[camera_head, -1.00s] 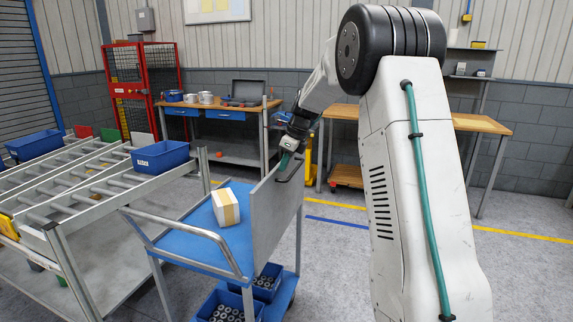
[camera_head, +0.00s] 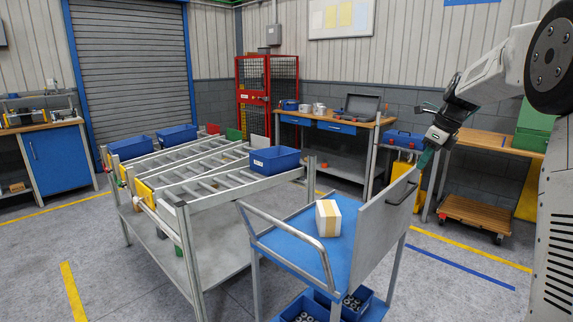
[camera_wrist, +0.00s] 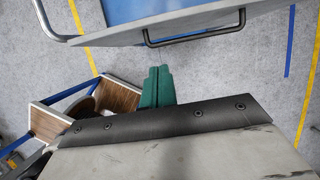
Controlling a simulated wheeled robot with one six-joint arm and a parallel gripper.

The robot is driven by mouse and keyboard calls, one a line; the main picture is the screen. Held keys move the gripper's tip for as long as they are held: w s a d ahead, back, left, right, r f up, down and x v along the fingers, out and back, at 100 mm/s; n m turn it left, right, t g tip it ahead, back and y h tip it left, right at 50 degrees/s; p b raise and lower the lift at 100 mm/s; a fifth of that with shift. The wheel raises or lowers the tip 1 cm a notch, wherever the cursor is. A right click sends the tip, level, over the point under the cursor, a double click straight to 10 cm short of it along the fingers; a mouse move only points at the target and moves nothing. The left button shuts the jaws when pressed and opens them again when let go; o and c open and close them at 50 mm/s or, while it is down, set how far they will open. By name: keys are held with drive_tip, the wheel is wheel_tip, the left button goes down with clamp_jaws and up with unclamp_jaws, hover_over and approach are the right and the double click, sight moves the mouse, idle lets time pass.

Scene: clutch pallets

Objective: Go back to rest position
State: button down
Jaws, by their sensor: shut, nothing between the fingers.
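My gripper (camera_head: 428,157) is at the right in the head view, above the far right side of the blue-topped cart (camera_head: 290,250), near the grey upright panel (camera_head: 385,225) and its dark handle. Its green fingers are shut and empty. In the wrist view the green fingers (camera_wrist: 157,86) lie together side by side, pointing towards the cart's panel edge and black handle (camera_wrist: 195,37), with a gap of floor between.
A white box with a tan stripe (camera_head: 328,217) sits on the cart. A roller rack (camera_head: 205,170) with blue bins (camera_head: 275,159) stands to the left. A workbench (camera_head: 335,122) and a low wooden dolly (camera_head: 477,213) are behind. Grey floor is open at the front left.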

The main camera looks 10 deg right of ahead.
drive_tip(key=s+a+f+n, duration=0.2)
drive_tip(key=s+a+n, duration=0.6)
drive_tip(key=s, duration=0.5)
drive_tip(key=s+a+f+n+g+h, duration=0.1)
drive_tip(key=s+a+n, duration=0.7)
drive_tip(key=s+n, duration=0.3)
drive_tip(key=s+a+f+n+h, duration=0.1)
drive_tip(key=s+a+n, duration=0.7)
drive_tip(key=s, duration=0.8)
drive_tip(key=shift+s+a+f+n+g, duration=0.2)
drive_tip(key=shift+a+f+n+g, duration=0.15)
drive_tip(key=shift+f+n, duration=0.4)
drive_tip(key=shift+d, duration=0.2)
